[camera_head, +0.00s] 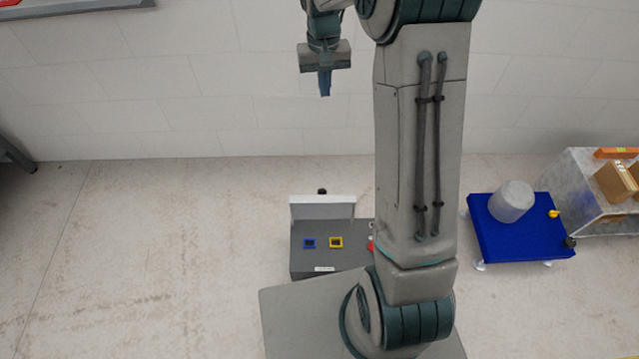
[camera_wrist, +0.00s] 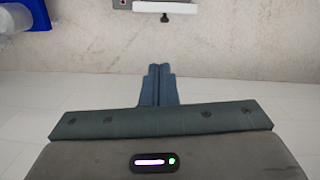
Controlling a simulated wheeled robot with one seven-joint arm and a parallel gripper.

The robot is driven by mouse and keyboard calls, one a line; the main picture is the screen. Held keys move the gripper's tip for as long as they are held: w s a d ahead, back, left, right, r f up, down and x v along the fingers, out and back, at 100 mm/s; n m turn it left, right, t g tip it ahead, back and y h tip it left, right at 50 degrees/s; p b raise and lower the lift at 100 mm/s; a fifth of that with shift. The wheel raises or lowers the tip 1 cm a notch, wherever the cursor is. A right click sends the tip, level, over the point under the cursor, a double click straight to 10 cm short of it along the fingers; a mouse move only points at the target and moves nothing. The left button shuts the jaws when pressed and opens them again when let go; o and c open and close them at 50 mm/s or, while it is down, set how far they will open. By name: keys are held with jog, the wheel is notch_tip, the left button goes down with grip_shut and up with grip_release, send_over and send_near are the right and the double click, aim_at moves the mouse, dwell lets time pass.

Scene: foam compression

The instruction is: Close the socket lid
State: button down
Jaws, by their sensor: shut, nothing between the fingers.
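In the head view a grey socket box (camera_head: 305,262) stands on the floor. A blue-framed socket (camera_head: 309,243) and a yellow-framed socket (camera_head: 336,242) show on its top. Its pale lid (camera_head: 322,208) stands up at the back edge, open, with a dark knob (camera_head: 321,191) above it. My gripper (camera_head: 325,93) is high up and well apart from the lid, fingers together and empty. In the wrist view my gripper (camera_wrist: 158,70) is shut. The lid's edge (camera_wrist: 165,6) and dark knob (camera_wrist: 165,17) show at the top there. My arm hides the box's right side.
A blue platform (camera_head: 510,238) with a translucent cylinder (camera_head: 511,201) stands at the right. A grey crate (camera_head: 575,195) with brown blocks (camera_head: 617,181) is beside it. The floor left of the box is clear. A tiled wall (camera_head: 150,110) runs behind.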

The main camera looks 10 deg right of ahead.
jog(key=w+f+g+b, duration=0.1)
jog(key=w+f+b, duration=0.25)
jog(key=f, duration=0.95)
jog(key=w+d+f+m+g+b, duration=0.1)
jog(key=w+f+b, duration=0.25)
jog(key=f, duration=0.85)
jog(key=w+f+g+b, duration=0.1)
jog(key=w+f+b, duration=0.25)
jog(key=f, duration=0.95)
jog(key=s+a+f+b, duration=0.1)
jog(key=s+f+b, duration=0.2)
jog(key=s+f, duration=0.4)
jog(key=shift+f+y+b, duration=0.35)
jog(key=shift+f+y, duration=0.05)
jog(key=shift+f, duration=0.25)
